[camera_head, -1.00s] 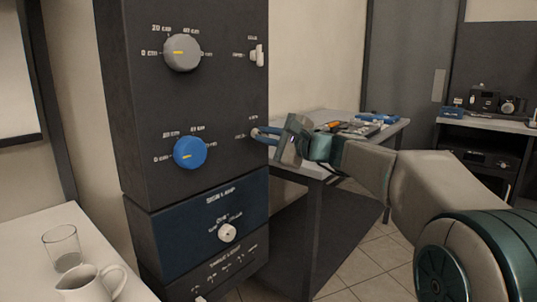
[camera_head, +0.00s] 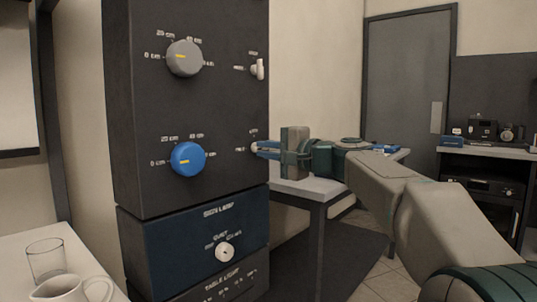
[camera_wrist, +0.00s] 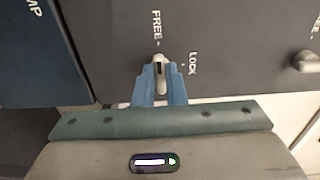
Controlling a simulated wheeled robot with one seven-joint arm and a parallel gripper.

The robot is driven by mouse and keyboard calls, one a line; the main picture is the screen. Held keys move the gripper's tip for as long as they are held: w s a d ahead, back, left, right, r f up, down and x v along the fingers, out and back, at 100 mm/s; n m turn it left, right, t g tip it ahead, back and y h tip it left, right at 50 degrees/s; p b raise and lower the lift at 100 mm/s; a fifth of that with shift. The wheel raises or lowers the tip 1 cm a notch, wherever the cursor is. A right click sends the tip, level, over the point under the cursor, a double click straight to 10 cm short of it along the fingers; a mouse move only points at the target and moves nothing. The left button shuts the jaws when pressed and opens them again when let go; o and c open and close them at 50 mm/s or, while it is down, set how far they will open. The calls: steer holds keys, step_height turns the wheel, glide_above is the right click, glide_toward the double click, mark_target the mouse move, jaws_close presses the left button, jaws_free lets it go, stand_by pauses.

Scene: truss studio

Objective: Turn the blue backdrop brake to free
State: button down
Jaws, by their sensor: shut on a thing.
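The blue backdrop brake is a small pale lever (camera_wrist: 159,62) on the dark panel, in the row of the blue knob (camera_head: 187,159). In the wrist view, my gripper (camera_wrist: 160,80) is shut on the lever, with blue fingers on both sides. The lever lies in line with the FREE mark (camera_wrist: 156,24); the LOCK mark (camera_wrist: 193,63) is to its right. In the head view, my gripper (camera_head: 258,148) reaches the panel's right edge from the right, nearly level. There its fingers hide most of the lever.
A grey knob (camera_head: 184,58) and another pale lever (camera_head: 260,69) are higher on the panel. The sign lamp module (camera_head: 185,235) is below. A table (camera_head: 320,188) stands behind my gripper. A glass (camera_head: 46,262) and a jug (camera_head: 68,289) stand at lower left.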

steer(key=shift+a+f, duration=0.1)
steer(key=c, duration=1.5)
jaws_free()
steer(key=shift+s, duration=0.1)
steer(key=shift+s+d, duration=0.15)
steer(key=shift+d, duration=0.2)
steer(key=p+v, duration=0.1)
steer(key=v, duration=1.2)
steer(key=shift+p, duration=0.3)
